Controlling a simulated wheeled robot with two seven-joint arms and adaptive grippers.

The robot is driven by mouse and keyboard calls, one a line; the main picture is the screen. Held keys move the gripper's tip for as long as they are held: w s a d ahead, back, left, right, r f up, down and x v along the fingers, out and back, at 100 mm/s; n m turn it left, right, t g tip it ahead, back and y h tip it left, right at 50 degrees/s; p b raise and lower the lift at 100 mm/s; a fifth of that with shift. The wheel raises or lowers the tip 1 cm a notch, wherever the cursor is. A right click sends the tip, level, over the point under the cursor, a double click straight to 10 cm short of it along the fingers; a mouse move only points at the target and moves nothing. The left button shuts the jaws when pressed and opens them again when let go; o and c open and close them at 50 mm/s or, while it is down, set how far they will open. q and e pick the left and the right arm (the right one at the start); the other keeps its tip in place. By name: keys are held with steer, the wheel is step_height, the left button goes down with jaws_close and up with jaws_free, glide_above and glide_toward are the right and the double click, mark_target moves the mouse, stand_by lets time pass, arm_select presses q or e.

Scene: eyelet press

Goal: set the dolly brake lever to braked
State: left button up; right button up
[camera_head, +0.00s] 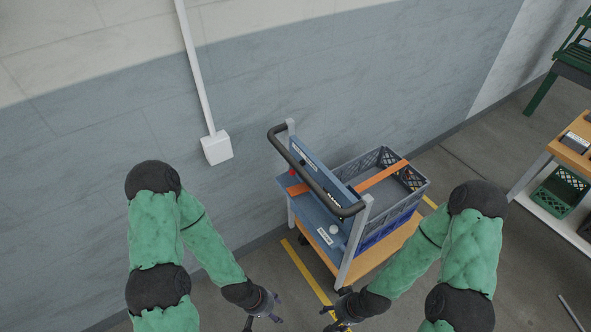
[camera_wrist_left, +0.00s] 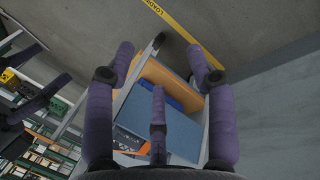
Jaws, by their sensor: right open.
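The dolly (camera_head: 358,262) stands by the wall with a dark push handle (camera_head: 315,180), a blue end panel and a blue-grey crate (camera_head: 417,193) under an orange strap. A red part (camera_head: 291,172) and a pale round knob (camera_head: 333,229) show on the end panel; I cannot tell which is the brake lever or read its setting. My left gripper (camera_head: 263,320) is low, left of the dolly and apart from it. Its fingers are spread and empty in the left wrist view (camera_wrist_left: 160,75), with the dolly beyond. My right gripper (camera_head: 329,318) is open at the dolly's near lower corner.
A yellow floor line (camera_head: 306,272) runs beside the dolly. The wall (camera_head: 120,110) carries a white conduit box (camera_head: 216,148). A wooden-topped table (camera_head: 565,140) with a green crate (camera_head: 560,190) below stands at the right. Floor between dolly and table is clear.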

arm_select(q)
steer(key=w, duration=0.1)
steer(key=w+t, duration=0.1)
steer(key=w, duration=0.1)
steer(key=shift+a+f, duration=0.2)
jaws_close()
steer(key=w+a+r+n+t+p, duration=0.15)
steer(key=w+t, duration=0.25)
steer(key=w, duration=0.7)
steer(key=w+a+r+n+t+p, duration=0.1)
steer(key=w+a+r+n+t, duration=0.2)
steer(key=w, duration=0.8)
steer(key=w+a+r+n+t+h+p, duration=0.2)
steer(key=w+a+r+t+h, duration=0.2)
steer(key=w+r+t, duration=0.4)
steer(key=shift+w+r+h, duration=0.8)
steer(key=shift+w+r, duration=1.45)
steer(key=shift+w, duration=0.55)
steer(key=shift+d+n, duration=0.1)
steer(key=shift+n, duration=0.15)
